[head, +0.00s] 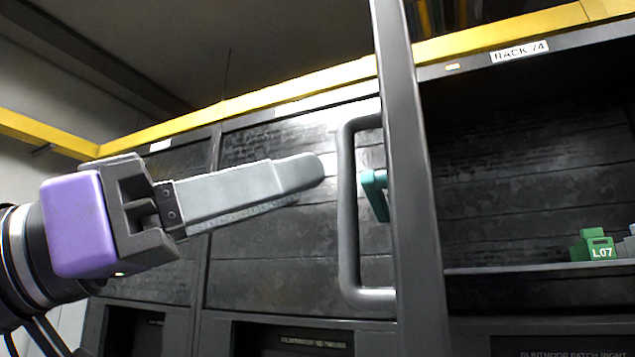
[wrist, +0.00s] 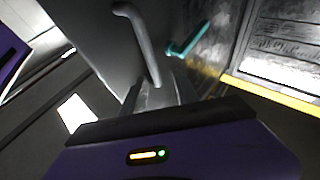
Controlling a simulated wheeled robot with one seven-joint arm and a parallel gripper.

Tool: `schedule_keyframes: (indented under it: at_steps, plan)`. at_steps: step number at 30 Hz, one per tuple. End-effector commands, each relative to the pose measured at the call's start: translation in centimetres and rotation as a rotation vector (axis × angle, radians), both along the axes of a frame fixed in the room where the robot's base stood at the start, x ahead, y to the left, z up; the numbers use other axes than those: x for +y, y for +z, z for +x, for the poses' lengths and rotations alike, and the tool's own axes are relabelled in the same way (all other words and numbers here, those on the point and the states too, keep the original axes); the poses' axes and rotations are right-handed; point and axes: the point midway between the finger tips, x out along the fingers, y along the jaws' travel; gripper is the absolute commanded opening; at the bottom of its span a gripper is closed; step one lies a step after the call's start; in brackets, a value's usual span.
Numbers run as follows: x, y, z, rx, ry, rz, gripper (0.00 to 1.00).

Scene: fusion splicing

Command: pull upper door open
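The upper door (head: 412,190) of the rack stands swung out and shows nearly edge-on as a dark grey upright panel in the head view. Its grey bar handle (head: 347,215) is on the left face, with a teal lever (head: 375,195) beside it. My gripper (head: 318,172) points at the handle from the left, its tips just short of the bar. In the wrist view my gripper (wrist: 158,92) shows two fingers apart, with the handle (wrist: 140,40) ahead of the gap and not clearly gripped. The teal lever (wrist: 188,40) shows right of it.
Right of the door the open bay shows a shelf (head: 540,267) with a green block marked L07 (head: 597,247). A label RACK 74 (head: 519,52) is above. Closed dark panels (head: 280,220) stand behind my gripper, under a yellow rail (head: 250,98).

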Motion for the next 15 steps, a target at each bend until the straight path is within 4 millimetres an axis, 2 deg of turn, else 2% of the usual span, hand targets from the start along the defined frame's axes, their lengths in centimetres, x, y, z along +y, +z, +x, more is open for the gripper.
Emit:
schedule_keyframes:
  at_steps: [6, 15]
  plan:
    - [2.0, -0.9, -0.7, 0.0, -0.001, 0.0, 0.36]
    - [2.2, -1.0, -0.8, -0.001, -0.001, 0.001, 0.36]
